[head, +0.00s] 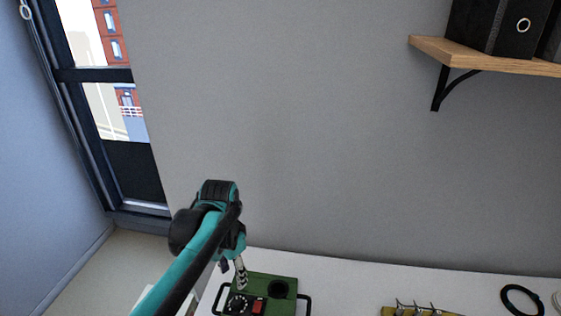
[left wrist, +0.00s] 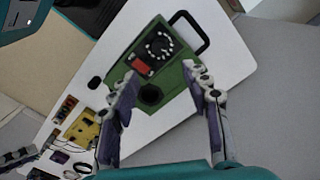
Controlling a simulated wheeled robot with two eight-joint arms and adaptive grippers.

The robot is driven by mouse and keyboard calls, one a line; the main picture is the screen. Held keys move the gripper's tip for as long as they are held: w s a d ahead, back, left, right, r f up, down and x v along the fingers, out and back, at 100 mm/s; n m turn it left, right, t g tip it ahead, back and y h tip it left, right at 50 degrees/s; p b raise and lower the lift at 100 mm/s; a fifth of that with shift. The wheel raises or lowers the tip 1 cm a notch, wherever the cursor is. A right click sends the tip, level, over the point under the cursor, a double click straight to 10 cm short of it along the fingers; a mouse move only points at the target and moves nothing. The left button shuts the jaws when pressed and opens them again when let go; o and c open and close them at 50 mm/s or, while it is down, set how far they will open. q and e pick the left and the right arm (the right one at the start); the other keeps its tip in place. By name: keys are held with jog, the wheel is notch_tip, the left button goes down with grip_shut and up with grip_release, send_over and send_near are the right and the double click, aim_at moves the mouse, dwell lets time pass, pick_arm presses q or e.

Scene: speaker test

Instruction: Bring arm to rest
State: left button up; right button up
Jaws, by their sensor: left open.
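My left arm reaches up from the bottom of the head view, with the left gripper (head: 240,272) pointing down over a green box (head: 272,288). The box has a dial, a red part, a round black hole and black side handles. In the left wrist view the left gripper (left wrist: 165,85) is open, its fingers apart with nothing held. The green box (left wrist: 172,72) shows beyond and between the fingertips; contact is not visible. A dark jointed shape at that view's lower left edge may be my right gripper (left wrist: 17,159); its jaws are unclear.
The box sits on a white table (head: 345,275) against a grey wall. A yellow board with clips (head: 418,310) and a black ring (head: 521,300) lie to the right. A wooden shelf (head: 490,58) with black binders hangs upper right. A window (head: 115,105) is at left.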

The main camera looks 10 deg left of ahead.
pick_arm(q)
jog(key=s+d+f+n+t+b, duration=0.1)
jog(key=s+f+n+t+b, duration=0.1)
jog(key=s+f+n+t, duration=0.2)
jog(key=shift+s+f+n+t, duration=0.2)
jog(key=shift+s+n+t, duration=1.3)
jog(key=shift+s, duration=1.25)
